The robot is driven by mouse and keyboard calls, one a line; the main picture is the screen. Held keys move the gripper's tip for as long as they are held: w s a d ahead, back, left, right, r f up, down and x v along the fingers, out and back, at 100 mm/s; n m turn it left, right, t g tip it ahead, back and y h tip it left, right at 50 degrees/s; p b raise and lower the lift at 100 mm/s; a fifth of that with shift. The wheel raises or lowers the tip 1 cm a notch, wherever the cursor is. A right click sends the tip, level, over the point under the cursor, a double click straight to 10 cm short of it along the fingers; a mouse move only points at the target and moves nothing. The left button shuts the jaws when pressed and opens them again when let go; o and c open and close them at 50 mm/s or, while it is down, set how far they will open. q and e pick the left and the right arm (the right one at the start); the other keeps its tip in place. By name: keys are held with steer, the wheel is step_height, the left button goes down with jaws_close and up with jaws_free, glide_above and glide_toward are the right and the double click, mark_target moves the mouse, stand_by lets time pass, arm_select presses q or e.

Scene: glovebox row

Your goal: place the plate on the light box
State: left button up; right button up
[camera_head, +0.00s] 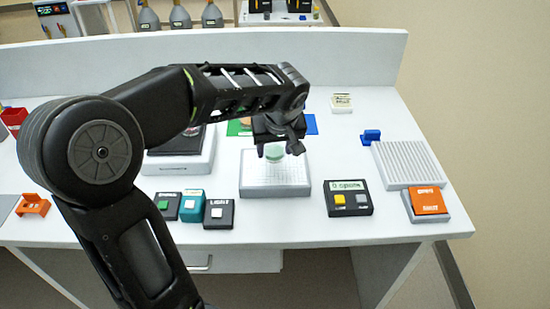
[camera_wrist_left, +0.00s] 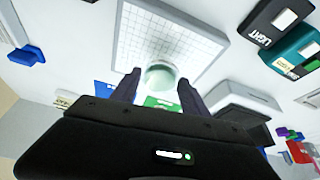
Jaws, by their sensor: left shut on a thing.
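The plate is a small round clear dish with a green tint (camera_head: 274,153). My left gripper (camera_head: 280,143) is shut on it. In the left wrist view the plate (camera_wrist_left: 160,76) sits between the two fingertips (camera_wrist_left: 158,92). The light box (camera_head: 275,186) is a low white box with a gridded top in the middle of the bench. The plate appears over the rear part of its top; whether it touches is hard to tell. The light box also shows beyond the plate in the left wrist view (camera_wrist_left: 135,40). My right gripper is not in view.
A button box marked LIGHT (camera_head: 219,216) and a teal one (camera_head: 192,206) stand front left of the light box. A dark two-button box (camera_head: 348,199) is front right. A ribbed white rack (camera_head: 408,165) stands farther right. A dark-topped device (camera_head: 180,160) is left.

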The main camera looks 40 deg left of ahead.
arm_select(q)
steer(key=shift+f, duration=1.85)
steer(key=shift+f, duration=0.1)
steer(key=shift+f, duration=0.15)
steer(key=o, duration=1.3)
steer(key=shift+o, duration=0.2)
steer(key=shift+r+p, duration=0.3)
steer(key=shift+r, duration=0.05)
steer(key=b+v, duration=0.1)
steer(key=v, duration=1.1)
